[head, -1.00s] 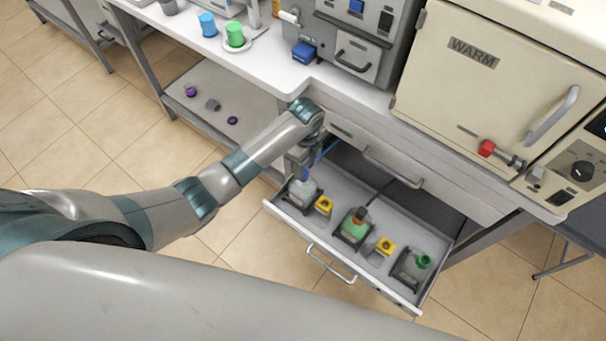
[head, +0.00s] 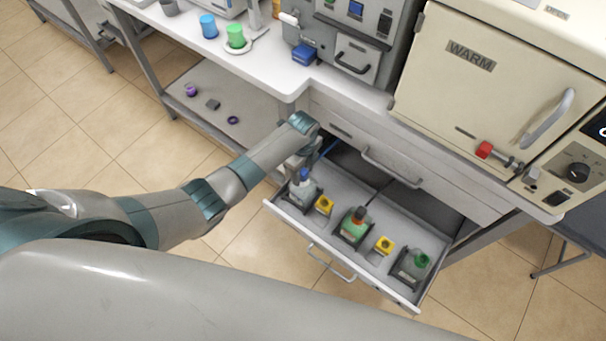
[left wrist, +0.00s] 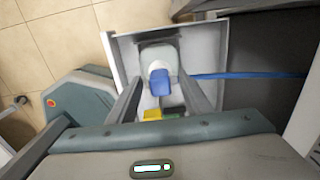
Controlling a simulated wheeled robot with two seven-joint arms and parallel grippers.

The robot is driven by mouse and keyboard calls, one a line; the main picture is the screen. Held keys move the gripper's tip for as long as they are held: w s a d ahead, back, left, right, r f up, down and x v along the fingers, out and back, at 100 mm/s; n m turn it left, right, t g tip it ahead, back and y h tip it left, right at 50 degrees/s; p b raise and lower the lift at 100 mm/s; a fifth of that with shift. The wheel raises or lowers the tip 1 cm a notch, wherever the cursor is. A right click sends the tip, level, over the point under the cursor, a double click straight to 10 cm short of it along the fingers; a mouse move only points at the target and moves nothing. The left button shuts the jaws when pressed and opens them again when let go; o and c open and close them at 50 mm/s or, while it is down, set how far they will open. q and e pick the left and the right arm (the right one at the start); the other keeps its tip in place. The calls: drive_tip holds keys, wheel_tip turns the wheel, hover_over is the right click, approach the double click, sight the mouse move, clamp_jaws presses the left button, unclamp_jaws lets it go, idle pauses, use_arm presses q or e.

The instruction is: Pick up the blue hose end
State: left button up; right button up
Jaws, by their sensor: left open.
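The blue hose end (head: 304,174) sits on top of a clear bottle (head: 308,189) at the left end of the open drawer. In the left wrist view the blue hose end (left wrist: 160,82) shows between the two fingers, with the pale bottle (left wrist: 158,55) beyond it. A thin blue hose (left wrist: 245,75) runs off to the right there; part of it shows in the head view (head: 328,149). My left gripper (left wrist: 160,90) is open, with a finger on each side of the blue end and visible gaps. In the head view its fingers are mostly hidden by the wrist. My right gripper is not in view.
The open drawer (head: 335,245) also holds an orange-topped green bottle (head: 354,224), a green-capped bottle (head: 417,262) and yellow pieces (head: 384,245). The counter (head: 270,60) with blue and green cups stands behind. A beige WARM oven (head: 490,100) stands at right.

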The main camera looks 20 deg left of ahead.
sight(306, 172)
use_arm(q)
drive_tip(key=c, duration=1.1)
drive_tip(key=shift+c, duration=0.2)
drive_tip(key=shift+r, duration=0.15)
drive_tip(key=shift+r, duration=0.55)
drive_tip(key=r, duration=0.1)
drive_tip(key=d+r+b, duration=0.1)
drive_tip(key=r, duration=0.1)
drive_tip(key=s+d+r+b, duration=0.2)
drive_tip(key=d+r, duration=0.4)
drive_tip(key=d, duration=0.4)
drive_tip(key=shift+s+d+r, duration=0.15)
drive_tip(key=shift+s+r, duration=0.2)
